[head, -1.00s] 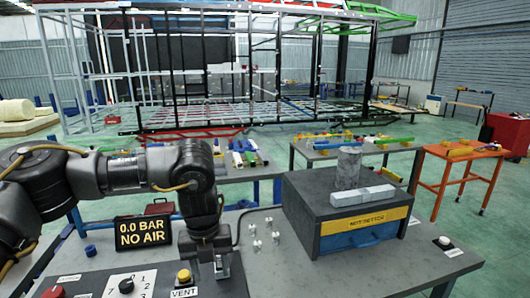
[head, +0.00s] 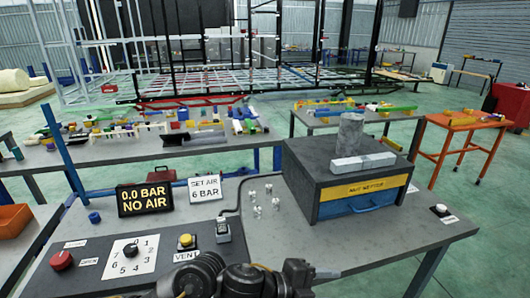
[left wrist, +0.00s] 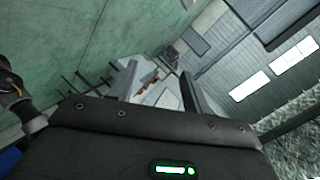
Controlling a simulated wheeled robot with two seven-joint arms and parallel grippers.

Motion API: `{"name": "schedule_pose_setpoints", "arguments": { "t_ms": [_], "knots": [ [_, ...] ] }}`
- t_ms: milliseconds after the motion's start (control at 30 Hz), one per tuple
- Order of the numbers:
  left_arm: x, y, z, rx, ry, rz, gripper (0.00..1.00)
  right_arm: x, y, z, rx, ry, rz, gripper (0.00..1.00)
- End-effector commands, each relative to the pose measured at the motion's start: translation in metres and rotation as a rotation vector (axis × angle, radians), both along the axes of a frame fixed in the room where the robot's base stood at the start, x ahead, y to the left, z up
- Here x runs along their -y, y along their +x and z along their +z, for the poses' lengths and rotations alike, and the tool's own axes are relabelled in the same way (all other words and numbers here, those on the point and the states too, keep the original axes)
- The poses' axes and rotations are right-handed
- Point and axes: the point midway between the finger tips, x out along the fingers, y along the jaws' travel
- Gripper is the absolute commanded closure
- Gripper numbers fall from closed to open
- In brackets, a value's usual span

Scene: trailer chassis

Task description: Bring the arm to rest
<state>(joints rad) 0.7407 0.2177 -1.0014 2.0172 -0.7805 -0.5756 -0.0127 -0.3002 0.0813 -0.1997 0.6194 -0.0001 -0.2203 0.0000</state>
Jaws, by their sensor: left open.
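My left gripper (left wrist: 158,90) shows in the left wrist view with its two grey fingers apart and nothing between them. Green floor and the grey wall lie beyond the fingertips, tilted in that view. In the head view, dark links of my arm lie along the bottom edge, in front of the bench and below the yellow vent button (head: 186,242). The fingers cannot be made out clearly there. My right gripper is in neither view.
The grey bench (head: 300,247) carries a control panel with a dial (head: 130,251), a red button (head: 61,260), a pressure display (head: 145,199) reading 0.0 BAR NO AIR, a "SET AIR 6 BAR" sign (head: 206,187), small metal fittings and a dark nut-setter box (head: 330,212).

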Motion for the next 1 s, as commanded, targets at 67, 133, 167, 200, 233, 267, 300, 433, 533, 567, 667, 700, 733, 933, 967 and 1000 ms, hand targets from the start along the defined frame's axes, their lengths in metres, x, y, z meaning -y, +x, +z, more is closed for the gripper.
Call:
{"name": "schedule_pose_setpoints", "arguments": {
  "t_ms": [67, 133, 167, 200, 233, 267, 300, 433, 533, 567, 667, 700, 733, 933, 967, 1000],
  "knots": [
    [-0.012, 0.004, -0.001, -0.108, -0.103, 0.171, 0.51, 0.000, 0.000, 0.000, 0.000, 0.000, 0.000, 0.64],
    [-0.034, 0.014, -0.006, -0.208, -0.173, 0.341, 0.51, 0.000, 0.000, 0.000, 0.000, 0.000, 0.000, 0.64],
    [-0.045, 0.017, -0.010, -0.254, -0.196, 0.416, 0.51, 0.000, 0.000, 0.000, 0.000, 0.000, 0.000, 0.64],
    [-0.064, 0.021, -0.019, -0.319, -0.221, 0.521, 0.51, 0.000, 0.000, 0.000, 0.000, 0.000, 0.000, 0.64],
    [-0.078, 0.022, -0.027, -0.368, -0.237, 0.597, 0.51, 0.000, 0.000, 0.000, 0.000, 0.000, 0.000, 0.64],
    [-0.094, 0.022, -0.037, -0.421, -0.249, 0.677, 0.51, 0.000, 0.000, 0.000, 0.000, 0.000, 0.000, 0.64],
    [-0.118, 0.021, -0.051, -0.491, -0.260, 0.784, 0.51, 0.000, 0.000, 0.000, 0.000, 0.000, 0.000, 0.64],
    [-0.199, -0.006, -0.106, -0.726, -0.251, 1.132, 0.51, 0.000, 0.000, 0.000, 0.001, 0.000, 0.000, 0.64],
    [-0.250, -0.038, -0.140, -0.868, -0.220, 1.340, 0.51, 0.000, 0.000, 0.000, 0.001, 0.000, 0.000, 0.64],
    [-0.262, -0.048, -0.148, -0.902, -0.210, 1.389, 0.51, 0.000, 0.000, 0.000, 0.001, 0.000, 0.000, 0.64],
    [-0.295, -0.080, -0.168, -0.996, -0.173, 1.527, 0.51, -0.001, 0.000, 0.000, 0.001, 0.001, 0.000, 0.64],
    [-0.306, -0.092, -0.174, -1.028, -0.160, 1.573, 0.51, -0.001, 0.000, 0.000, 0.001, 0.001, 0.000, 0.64],
    [-0.314, -0.100, -0.178, -1.050, -0.150, 1.605, 0.51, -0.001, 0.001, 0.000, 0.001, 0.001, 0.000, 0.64],
    [-0.356, -0.156, -0.198, -1.178, -0.083, 1.793, 0.51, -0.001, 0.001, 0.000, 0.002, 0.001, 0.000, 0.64],
    [-0.361, -0.164, -0.200, -1.195, -0.073, 1.818, 0.51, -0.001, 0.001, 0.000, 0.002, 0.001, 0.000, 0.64],
    [-0.368, -0.175, -0.202, -1.218, -0.061, 1.851, 0.51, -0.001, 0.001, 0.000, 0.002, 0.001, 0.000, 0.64]
  ]
}}
